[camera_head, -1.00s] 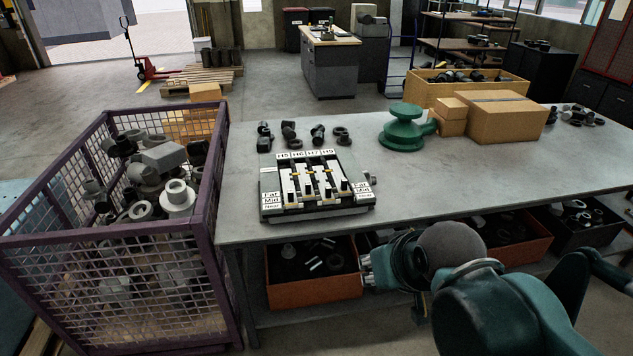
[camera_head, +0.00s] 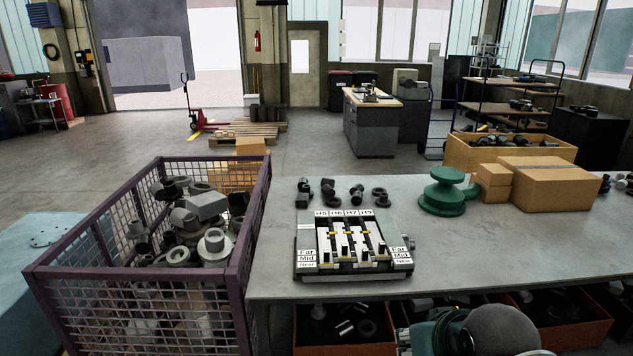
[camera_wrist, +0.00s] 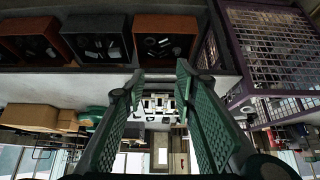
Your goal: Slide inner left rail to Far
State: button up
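The rail panel (camera_head: 354,272) lies on the near left part of the grey table in the head view. It has several pale rails side by side under the labels H5, H6, H7 and H9, with Far, Mid and Near marks at both sides. The inner left rail (camera_head: 342,245) is under H6. Its dark handle appears near the front end, but its exact mark is hard to read. My gripper (camera_wrist: 162,72) is open and empty in the wrist view, its green fingers spread. The panel (camera_wrist: 158,106) shows between them, some way off, upside down.
A purple mesh crate (camera_head: 150,310) of metal parts stands left of the table (camera_head: 450,250). Small parts and a green round fixture (camera_head: 445,193) stand behind the panel, with cardboard boxes (camera_head: 545,183) further right. Bins (camera_wrist: 165,40) sit under the table. The tabletop right of the panel is clear.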

jog(key=shift+w+r, duration=0.1)
jog(key=w+a+r+g+p, duration=0.1)
jog(key=w+r, duration=0.3)
jog(key=w, duration=0.2)
jog(key=w+r+g+p, duration=0.1)
jog(key=w+r, duration=0.2)
jog(key=w, duration=0.3)
jog(key=g+p, duration=0.5)
jog(key=p, duration=0.2)
send_over(345, 244)
notch_tip(345, 244, down, 13)
jog(key=shift+s+d+f, duration=0.1)
jog(key=shift+s, duration=0.05)
jog(key=shift+w+f, duration=0.25)
jog(key=shift+f, duration=0.15)
jog(key=shift+f, duration=0.15)
